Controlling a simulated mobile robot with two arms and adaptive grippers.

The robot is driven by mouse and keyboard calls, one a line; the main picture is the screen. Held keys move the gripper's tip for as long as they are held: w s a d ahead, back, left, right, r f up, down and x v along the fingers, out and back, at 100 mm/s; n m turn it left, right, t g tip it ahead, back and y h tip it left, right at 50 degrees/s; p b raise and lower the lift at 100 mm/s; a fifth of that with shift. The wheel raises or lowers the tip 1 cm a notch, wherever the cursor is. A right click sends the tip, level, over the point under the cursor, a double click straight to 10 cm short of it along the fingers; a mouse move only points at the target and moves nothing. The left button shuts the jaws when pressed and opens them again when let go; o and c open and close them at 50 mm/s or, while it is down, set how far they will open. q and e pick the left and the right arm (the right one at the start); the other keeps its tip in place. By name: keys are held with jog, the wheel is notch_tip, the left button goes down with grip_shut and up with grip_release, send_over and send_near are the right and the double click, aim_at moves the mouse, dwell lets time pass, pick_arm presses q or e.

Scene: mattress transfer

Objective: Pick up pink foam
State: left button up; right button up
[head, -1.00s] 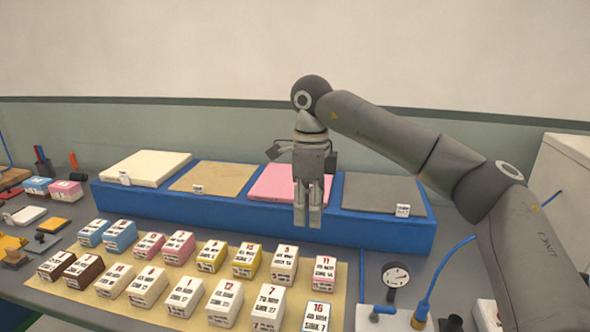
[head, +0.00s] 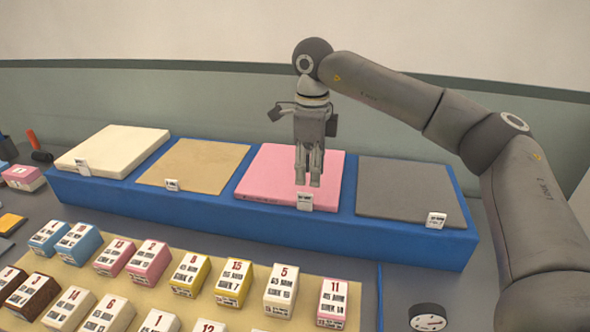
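The pink foam (head: 262,182) is a flat square pad on the blue stand (head: 240,222), between the tan pad and the grey pad. A small white label (head: 305,201) stands at its front edge. My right gripper (head: 308,183) points down over the right part of the pink foam and hides some of it. Its fingers look close together, with nothing seen between them. Whether the fingertips touch the foam cannot be told. My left gripper is not in view.
A cream pad (head: 112,149), a tan pad (head: 195,165) and a grey pad (head: 408,190) lie on the same stand with labels. Several numbered blocks stand on a beige mat (head: 215,270) in front. A round gauge (head: 428,317) lies at lower right.

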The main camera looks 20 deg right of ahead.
aim_at(309, 194)
jog(key=shift+f, duration=0.8)
notch_tip(309, 194, down, 4)
jog(key=shift+s+a+f+p, duration=0.1)
jog(key=shift+a+f+p, duration=0.05)
jog(key=shift+p, duration=0.6)
jog(key=shift+f, duration=0.5)
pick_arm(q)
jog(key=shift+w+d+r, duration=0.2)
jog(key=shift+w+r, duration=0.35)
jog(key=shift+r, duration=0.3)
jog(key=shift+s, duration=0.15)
pick_arm(e)
grip_shut()
